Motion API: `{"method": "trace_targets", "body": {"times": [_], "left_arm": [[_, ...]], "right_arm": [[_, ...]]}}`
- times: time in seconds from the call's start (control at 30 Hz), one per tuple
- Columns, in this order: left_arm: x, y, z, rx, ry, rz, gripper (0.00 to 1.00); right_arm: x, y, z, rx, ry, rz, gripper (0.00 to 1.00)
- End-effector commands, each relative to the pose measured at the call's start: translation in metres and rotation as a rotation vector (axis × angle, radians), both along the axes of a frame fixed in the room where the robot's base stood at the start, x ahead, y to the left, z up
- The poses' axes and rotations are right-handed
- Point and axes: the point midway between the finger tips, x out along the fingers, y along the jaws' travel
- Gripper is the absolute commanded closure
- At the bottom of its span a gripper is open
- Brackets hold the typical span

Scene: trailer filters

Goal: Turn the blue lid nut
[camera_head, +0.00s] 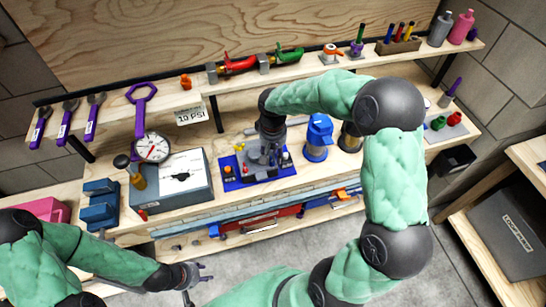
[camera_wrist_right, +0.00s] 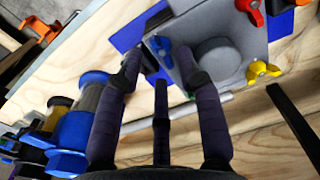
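The blue lid nut (camera_wrist_right: 160,46) is a small wing nut on a grey lid (camera_wrist_right: 205,45) in the right wrist view. My right gripper (camera_wrist_right: 159,64) is open, with one purple finger on each side of the nut's picture position; I cannot tell whether either finger touches it. A yellow wing nut (camera_wrist_right: 262,70) and a red one (camera_wrist_right: 250,10) sit on other corners of the lid. In the head view the right gripper (camera_head: 267,145) points down over the grey housing on its blue base (camera_head: 232,181). My left gripper (camera_head: 196,281) is open and empty at the lower left.
A blue-topped canister (camera_head: 318,135) stands close right of the housing. A shelf (camera_head: 135,108) with tools runs behind. The floor in front is clear.

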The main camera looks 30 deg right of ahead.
Motion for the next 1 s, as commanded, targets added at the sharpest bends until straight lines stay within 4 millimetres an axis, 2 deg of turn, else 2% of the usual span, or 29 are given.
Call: {"method": "trace_targets", "body": {"times": [0.03, 0.2, 0.5, 0.67, 1.0], "left_arm": [[0.000, 0.000, 0.000, 0.000, 0.000, 0.000, 0.60], [0.000, 0.000, 0.000, 0.000, 0.000, 0.000, 0.60], [0.000, 0.000, 0.000, 0.000, 0.000, 0.000, 0.60], [0.000, 0.000, 0.000, 0.000, 0.000, 0.000, 0.60], [0.000, 0.000, 0.000, 0.000, 0.000, 0.000, 0.60]], "right_arm": [[0.001, 0.000, 0.012, 0.000, -0.005, 0.000, 0.63], [0.001, 0.000, 0.047, 0.000, -0.006, -0.001, 0.63], [0.000, 0.000, 0.088, 0.000, -0.001, -0.001, 0.63], [0.000, 0.000, 0.095, 0.001, 0.000, -0.002, 0.63], [0.000, 0.000, 0.095, 0.001, 0.000, -0.002, 0.63]]}}
